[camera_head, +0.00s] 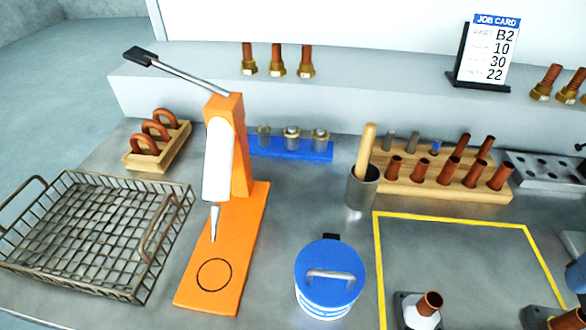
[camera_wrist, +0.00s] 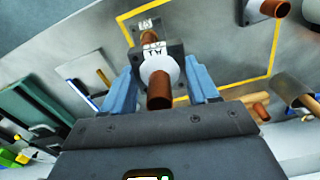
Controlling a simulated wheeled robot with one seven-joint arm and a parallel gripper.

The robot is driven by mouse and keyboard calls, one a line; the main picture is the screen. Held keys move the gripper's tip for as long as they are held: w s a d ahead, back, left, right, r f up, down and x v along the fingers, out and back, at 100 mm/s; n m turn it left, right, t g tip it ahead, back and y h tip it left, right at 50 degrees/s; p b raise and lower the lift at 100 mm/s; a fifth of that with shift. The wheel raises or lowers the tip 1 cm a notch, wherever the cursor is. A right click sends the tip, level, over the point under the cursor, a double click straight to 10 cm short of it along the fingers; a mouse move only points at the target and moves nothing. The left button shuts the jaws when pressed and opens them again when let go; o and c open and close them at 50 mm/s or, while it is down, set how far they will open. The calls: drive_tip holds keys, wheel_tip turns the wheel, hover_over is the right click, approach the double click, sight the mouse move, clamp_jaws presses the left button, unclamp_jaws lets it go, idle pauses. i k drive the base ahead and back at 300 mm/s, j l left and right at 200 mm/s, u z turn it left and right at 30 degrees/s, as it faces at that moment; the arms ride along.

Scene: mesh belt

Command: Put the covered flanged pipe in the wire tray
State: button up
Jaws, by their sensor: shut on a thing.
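The wire tray (camera_head: 95,228) stands empty at the left in the head view. Near the bottom edge there, a brown pipe with a white collar (camera_head: 427,305) stands on a square flange, and another flanged pipe (camera_head: 568,319) is partly cut off.
An orange press (camera_head: 250,215) stands just right of the tray. A blue-lidded tub (camera_head: 330,265), a grey cup with a wooden handle (camera_head: 362,185) and a wooden rack of brown tubes (camera_head: 440,190) lie farther right. A yellow outline (camera_head: 450,217) marks a mostly bare area.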

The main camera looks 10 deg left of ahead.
sight(68, 225)
drive_tip(key=u, duration=1.25)
drive_tip(key=i+j+u, duration=0.2)
drive_tip(key=i, duration=0.25)
drive_tip(key=i+j+u, duration=0.25)
drive_tip(key=i, duration=0.2)
